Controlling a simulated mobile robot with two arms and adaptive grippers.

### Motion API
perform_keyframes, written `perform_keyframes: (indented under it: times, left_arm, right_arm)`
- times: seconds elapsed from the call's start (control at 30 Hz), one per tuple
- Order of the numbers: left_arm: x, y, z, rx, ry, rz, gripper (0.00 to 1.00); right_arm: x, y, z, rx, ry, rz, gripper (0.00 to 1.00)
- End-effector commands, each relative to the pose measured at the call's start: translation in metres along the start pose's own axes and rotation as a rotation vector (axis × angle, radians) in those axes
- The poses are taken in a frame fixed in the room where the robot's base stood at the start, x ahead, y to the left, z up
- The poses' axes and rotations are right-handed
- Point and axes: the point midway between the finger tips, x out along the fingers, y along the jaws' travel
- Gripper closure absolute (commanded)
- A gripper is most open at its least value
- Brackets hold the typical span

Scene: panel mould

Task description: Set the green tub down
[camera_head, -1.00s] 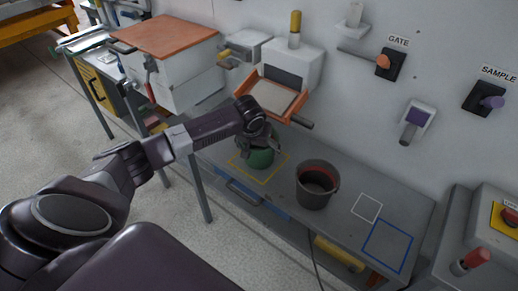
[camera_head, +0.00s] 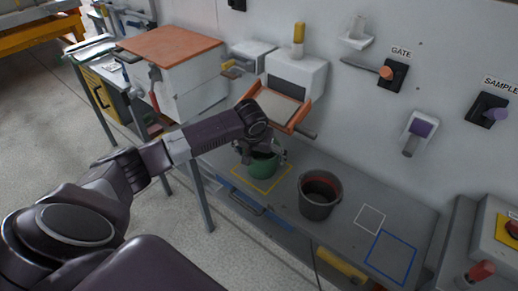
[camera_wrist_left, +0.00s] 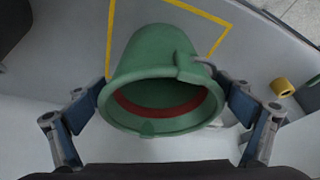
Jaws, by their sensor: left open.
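The green tub (camera_head: 263,169) stands on the grey bench inside the yellow outline (camera_head: 285,179). In the left wrist view the green tub (camera_wrist_left: 155,60) shows its open mouth with a red band inside, and the yellow outline (camera_wrist_left: 109,40) runs around its far part. My left gripper (camera_head: 264,153) is at the tub's top. In the left wrist view its blue-padded fingers (camera_wrist_left: 164,112) are open, one on each side of the rim. It covers part of the tub in the head view. My right gripper is not in view.
A dark bucket (camera_head: 318,205) with a red band inside stands right of the tub. White (camera_head: 370,218) and blue (camera_head: 391,256) outlines lie empty farther right. An orange-framed tray (camera_head: 280,108) sits behind the gripper. The wall carries the gate lever (camera_head: 388,73).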

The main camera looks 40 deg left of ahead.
Motion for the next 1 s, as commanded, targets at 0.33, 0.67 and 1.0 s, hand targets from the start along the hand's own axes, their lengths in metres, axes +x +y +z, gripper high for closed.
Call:
perform_keyframes:
  times: [0.33,0.67,1.0]
  left_arm:
    - [-0.072,0.001,-0.001,0.0,0.002,0.002,0.04]
    - [-0.093,0.0,0.0,0.0,-0.001,0.0,0.04]
    - [-0.092,0.0,0.0,0.0,-0.001,0.0,0.04]
  right_arm:
    - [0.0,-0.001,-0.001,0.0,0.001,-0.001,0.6]
    - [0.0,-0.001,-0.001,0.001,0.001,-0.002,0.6]
    - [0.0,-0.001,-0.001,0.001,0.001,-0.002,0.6]
